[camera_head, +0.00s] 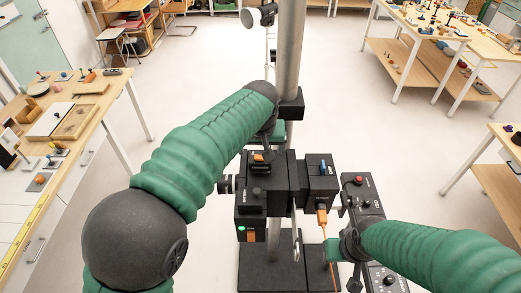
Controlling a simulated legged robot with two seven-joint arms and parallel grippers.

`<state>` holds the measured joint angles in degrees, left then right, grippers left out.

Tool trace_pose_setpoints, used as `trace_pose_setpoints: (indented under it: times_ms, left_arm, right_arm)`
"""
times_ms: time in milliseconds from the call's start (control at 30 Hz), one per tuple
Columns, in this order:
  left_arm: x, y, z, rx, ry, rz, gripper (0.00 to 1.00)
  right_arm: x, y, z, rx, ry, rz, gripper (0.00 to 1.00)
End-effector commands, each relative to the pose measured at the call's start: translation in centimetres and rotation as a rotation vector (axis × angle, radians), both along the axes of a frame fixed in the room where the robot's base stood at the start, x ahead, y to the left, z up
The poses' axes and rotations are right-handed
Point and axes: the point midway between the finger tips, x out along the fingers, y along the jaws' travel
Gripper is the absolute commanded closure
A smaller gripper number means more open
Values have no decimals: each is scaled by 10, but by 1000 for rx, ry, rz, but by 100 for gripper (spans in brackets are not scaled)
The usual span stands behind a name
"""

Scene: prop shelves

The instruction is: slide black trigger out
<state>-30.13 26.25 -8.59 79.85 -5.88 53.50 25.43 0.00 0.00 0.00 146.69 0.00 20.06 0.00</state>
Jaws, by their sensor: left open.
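A black boxy device (283,178) hangs on a metal post in the middle of the view. It has black knobs and levers, small orange parts and a green light. I cannot tell for sure which of its small black parts is the trigger. My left gripper (273,134) is at the upper back of the device, mostly hidden by its own dark wrist; a green part shows beside the post, and it is open. My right gripper (335,249) is low at the right of the device, with a green finger by the orange cable; its opening is hidden.
A black control panel (362,192) with a red button stands right of the device. A black base plate (272,272) lies below. Tables with props stand left and right, with open floor between.

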Motion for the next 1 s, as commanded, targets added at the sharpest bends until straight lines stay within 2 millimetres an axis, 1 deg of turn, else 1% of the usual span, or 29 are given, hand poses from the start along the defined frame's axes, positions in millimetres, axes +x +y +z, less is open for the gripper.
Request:
trace_pose_setpoints:
  times_ms: [33,100,200,300,400,600,667,1000]
  left_arm:
    - [4,1,-9,3,5,1,15]
    - [9,1,-22,3,5,0,15]
    - [14,0,-37,1,1,-1,15]
    - [17,0,-46,0,-2,-1,15]
    - [18,0,-51,0,-2,-1,15]
    - [21,0,-52,-1,-1,-1,15]
    - [22,0,-53,-1,-1,-1,21]
    - [20,0,-52,0,-2,-1,66]
  right_arm:
    - [0,0,7,0,0,0,64]
    - [0,0,12,0,0,0,64]
    - [0,0,16,0,0,0,64]
    - [0,0,18,0,0,0,64]
    - [0,0,19,0,0,0,64]
    - [0,0,18,0,0,0,64]
    - [0,0,18,0,0,0,64]
    - [0,0,18,0,0,0,64]
